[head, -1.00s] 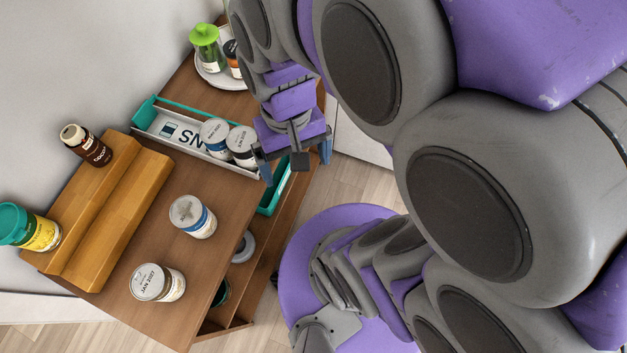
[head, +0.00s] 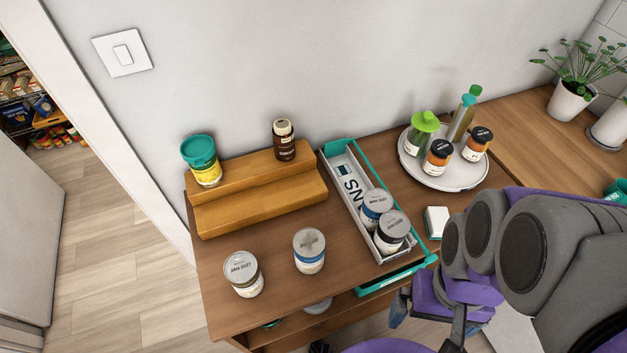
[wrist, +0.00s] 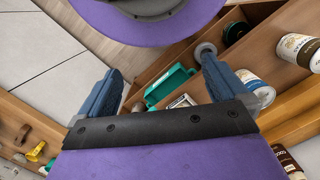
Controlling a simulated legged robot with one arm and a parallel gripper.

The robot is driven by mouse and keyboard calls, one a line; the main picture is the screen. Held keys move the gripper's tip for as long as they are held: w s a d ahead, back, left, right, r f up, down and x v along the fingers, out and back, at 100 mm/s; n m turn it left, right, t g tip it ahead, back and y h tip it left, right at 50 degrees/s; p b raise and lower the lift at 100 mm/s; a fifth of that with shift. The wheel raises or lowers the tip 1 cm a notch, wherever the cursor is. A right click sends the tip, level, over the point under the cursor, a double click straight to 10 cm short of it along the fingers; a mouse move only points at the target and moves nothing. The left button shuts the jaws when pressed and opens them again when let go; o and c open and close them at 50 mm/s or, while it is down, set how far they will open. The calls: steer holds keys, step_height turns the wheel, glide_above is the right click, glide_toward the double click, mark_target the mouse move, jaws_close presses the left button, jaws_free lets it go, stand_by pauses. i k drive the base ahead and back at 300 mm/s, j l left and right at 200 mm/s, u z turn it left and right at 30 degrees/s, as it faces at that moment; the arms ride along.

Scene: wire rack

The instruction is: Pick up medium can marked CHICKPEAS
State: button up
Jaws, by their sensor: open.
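No CHICKPEAS marking is readable on any can. A pale-labelled can with a dated lid (head: 244,274) stands on the brown shelf top at front left. A blue-banded can (head: 309,251) stands to its right. Two more cans, one blue-banded (head: 375,209) and one dark-banded (head: 391,233), stand in a narrow grey tray (head: 350,190). My gripper (head: 432,318) is at the lower right, apart from the cans. In the wrist view my gripper (wrist: 160,62) is open and empty; the pale-labelled can (wrist: 301,50) and a blue-banded can (wrist: 256,88) show at right.
A wooden stepped riser (head: 260,190) holds a teal-lidded yellow jar (head: 202,163) and a brown bottle (head: 284,142). A white round tray (head: 440,172) with bottles and jars stands at back right.

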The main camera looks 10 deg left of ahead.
mark_target(241, 268)
steer(key=u, duration=1.85)
steer(key=k+j, duration=0.1)
steer(key=k, duration=0.35)
steer(key=k+j+z, duration=0.15)
steer(key=k, duration=0.25)
